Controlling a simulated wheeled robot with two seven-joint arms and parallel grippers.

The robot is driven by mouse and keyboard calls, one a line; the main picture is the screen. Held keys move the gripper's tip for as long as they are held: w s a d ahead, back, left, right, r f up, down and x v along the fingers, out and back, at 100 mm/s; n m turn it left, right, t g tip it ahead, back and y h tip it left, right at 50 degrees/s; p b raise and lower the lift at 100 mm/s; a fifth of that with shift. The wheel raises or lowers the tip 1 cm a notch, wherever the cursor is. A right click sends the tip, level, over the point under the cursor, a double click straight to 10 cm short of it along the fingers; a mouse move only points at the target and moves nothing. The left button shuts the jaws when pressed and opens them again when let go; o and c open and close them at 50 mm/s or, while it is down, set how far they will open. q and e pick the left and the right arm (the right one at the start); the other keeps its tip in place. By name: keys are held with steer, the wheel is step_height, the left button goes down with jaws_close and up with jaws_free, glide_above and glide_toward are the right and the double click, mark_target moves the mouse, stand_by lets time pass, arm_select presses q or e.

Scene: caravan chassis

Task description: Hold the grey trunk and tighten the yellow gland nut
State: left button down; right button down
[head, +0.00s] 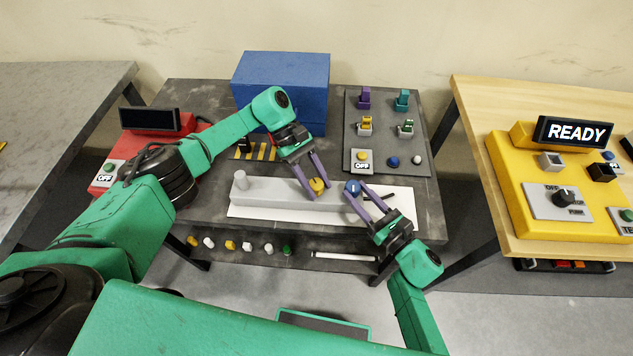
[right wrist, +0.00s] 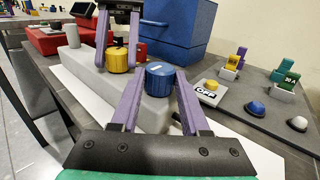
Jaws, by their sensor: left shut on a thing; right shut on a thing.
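The grey trunk (head: 275,190), a long low block, lies on a white sheet at the front of the dark table. The yellow gland nut (head: 318,186) sits on its top; it also shows in the right wrist view (right wrist: 118,61). My left gripper (head: 319,188) is shut on the yellow nut, its fingers on either side. A blue nut (right wrist: 160,84) sits on the trunk's right end. My right gripper (right wrist: 158,75) is shut on the blue nut, its fingers on either side; its fingertips are partly hidden. The trunk's far end bears an upright grey cylinder (head: 241,179).
A blue box (head: 283,80) stands behind. A panel with clips and buttons (head: 388,130) is at the back right, and a red device (head: 140,145) at the left. Several coloured knobs (head: 230,245) line a lower shelf. A yellow console (head: 550,200) shows READY on the right table.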

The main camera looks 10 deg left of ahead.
arm_select(q)
steer(key=shift+a+f, duration=0.2)
arm_select(e)
steer(key=shift+r, duration=0.1)
arm_select(q)
steer(key=shift+c, duration=1.9)
jaws_free()
arm_select(e)
steer(key=shift+w, duration=0.1)
arm_select(q)
steer(key=shift+w, duration=0.1)
steer(key=shift+r, duration=0.1)
steer(key=shift+w+r, duration=0.15)
steer(key=shift+r, duration=0.1)
steer(key=v, duration=0.6)
steer(key=shift+w+a+r, duration=0.2)
steer(key=shift+w+a, duration=0.05)
steer(key=shift+a, duration=0.05)
